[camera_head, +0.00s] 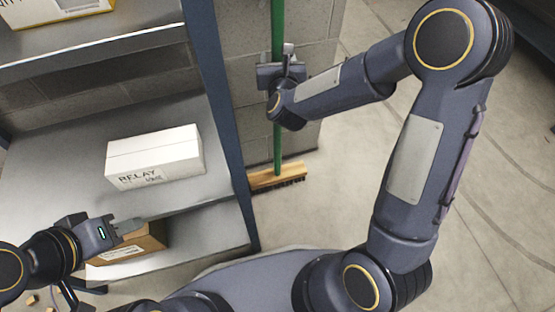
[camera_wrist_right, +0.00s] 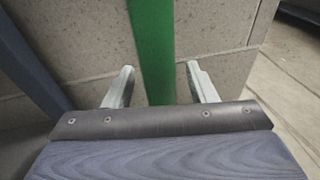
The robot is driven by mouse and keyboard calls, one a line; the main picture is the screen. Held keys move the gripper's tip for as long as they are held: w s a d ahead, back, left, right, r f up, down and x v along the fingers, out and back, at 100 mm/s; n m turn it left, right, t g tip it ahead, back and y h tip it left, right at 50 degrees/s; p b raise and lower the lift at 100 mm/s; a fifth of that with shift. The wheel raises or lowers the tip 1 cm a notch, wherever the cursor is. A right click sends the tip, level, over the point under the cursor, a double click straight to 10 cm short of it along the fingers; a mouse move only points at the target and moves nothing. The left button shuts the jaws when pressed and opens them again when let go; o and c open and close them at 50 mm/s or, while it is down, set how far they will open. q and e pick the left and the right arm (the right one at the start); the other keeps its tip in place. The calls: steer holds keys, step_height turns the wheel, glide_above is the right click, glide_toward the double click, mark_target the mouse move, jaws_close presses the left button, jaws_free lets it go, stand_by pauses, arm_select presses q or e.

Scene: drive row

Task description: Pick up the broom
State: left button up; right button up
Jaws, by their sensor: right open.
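The broom has a green handle (camera_head: 277,150) and a wooden head with dark bristles (camera_head: 277,177). It stands upright on the floor against a grey block wall, just right of the shelf's blue post. My right gripper (camera_head: 284,60) is at the upper part of the handle. In the right wrist view the green handle (camera_wrist_right: 152,50) runs between the two open fingers (camera_wrist_right: 163,85), with a gap on each side. My left gripper (camera_head: 128,226) is far from the broom, over the lower shelf at the left; its finger opening is unclear.
A metal shelf unit (camera_head: 60,185) fills the left side. A white box marked RELAY (camera_head: 155,157) lies on it, with a brown carton (camera_head: 130,245) below. The block wall (camera_head: 305,100) is behind the broom. Concrete floor (camera_head: 330,210) is open to the right.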

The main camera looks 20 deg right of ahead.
jaws_close()
stand_by(1.3)
steer(key=shift+r, duration=0.2)
